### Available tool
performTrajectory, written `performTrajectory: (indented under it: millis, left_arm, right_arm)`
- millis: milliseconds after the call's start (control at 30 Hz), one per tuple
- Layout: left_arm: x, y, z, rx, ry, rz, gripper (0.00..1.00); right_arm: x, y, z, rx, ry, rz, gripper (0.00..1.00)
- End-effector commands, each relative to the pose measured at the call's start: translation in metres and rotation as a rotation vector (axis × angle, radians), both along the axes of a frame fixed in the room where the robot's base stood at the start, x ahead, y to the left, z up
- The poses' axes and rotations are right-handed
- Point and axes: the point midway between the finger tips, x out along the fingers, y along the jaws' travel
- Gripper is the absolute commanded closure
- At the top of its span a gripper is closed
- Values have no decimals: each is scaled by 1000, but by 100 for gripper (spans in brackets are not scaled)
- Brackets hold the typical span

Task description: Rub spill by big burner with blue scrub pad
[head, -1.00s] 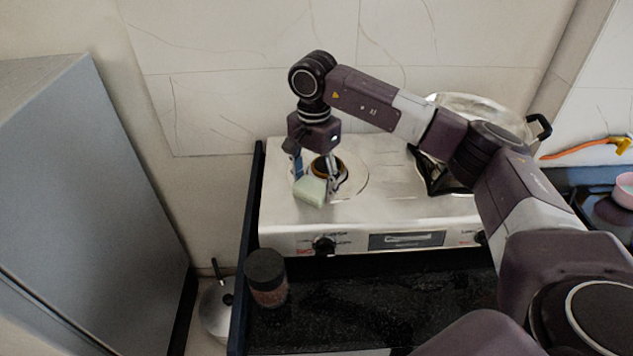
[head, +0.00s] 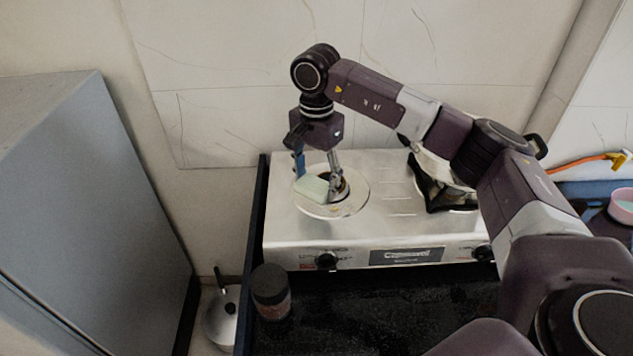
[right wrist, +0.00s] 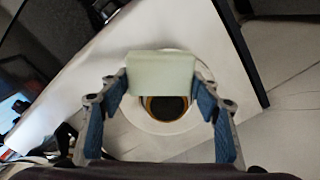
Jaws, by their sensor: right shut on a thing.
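My right gripper (head: 317,182) is shut on a pale mint-green pad (head: 311,188), which matches the scrub pad in shape. In the head view the pad is over the left-rear part of the left burner's round plate (head: 349,207). The right wrist view shows the pad (right wrist: 161,73) clamped between blue-padded fingers, partly covering the burner ring (right wrist: 167,113). I cannot tell whether the pad touches the surface. No spill can be made out clearly; the pad and gripper hide part of the burner area. My left gripper is not in view.
The silver stove (head: 395,203) stands against the tiled wall. A pan shows behind my right arm on the right burner. A dark-lidded jar (head: 271,292) stands on the black counter (head: 390,305) in front. A grey cabinet (head: 95,200) is at the left.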

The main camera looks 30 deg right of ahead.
Motion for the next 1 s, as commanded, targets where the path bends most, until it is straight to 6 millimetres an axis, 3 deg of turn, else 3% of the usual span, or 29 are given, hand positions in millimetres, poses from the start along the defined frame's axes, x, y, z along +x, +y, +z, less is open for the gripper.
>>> performTrajectory:
  millis: [233, 533, 1000]
  left_arm:
    - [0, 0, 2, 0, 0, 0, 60]
    - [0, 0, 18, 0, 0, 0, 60]
    - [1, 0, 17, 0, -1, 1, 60]
  right_arm:
    - [0, 0, 4, 0, 0, 0, 73]
    - [0, 0, 29, 0, 0, -1, 73]
    - [0, 0, 29, 0, 0, -1, 73]
